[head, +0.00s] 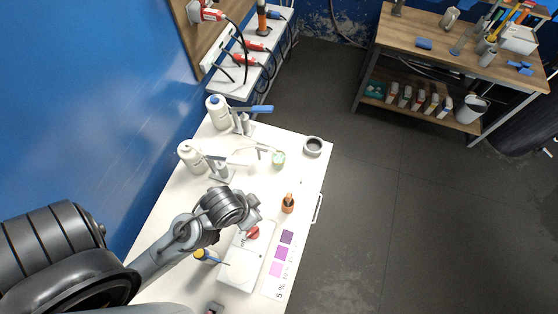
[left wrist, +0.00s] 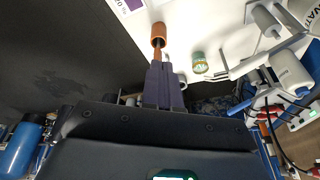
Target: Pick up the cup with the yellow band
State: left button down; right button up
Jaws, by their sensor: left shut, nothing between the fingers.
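A small pale green cup (head: 278,159) stands on the white table, right of the white bottles. In the left wrist view the small cup (left wrist: 200,64) looks teal with a yellowish ring; in the head view I cannot make out the band clearly. My left gripper (head: 257,207) is above the table, nearer the front than the cup and apart from it. In the left wrist view its dark fingers (left wrist: 163,72) are together and empty, pointing toward an orange-brown object (left wrist: 158,35). My right gripper is not seen.
The orange-brown object (head: 288,204) stands close right of the left gripper. Two white bottles (head: 192,155) and blue-armed stand parts are behind. A grey ring (head: 313,146) lies near the right edge. A white box (head: 243,268) with a red knob and a purple-square card (head: 282,255) are in front.

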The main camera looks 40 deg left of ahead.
pick_arm(q)
jog(key=c, duration=1.8)
grip_release()
jog(key=o, duration=1.6)
jog(key=shift+o, duration=0.2)
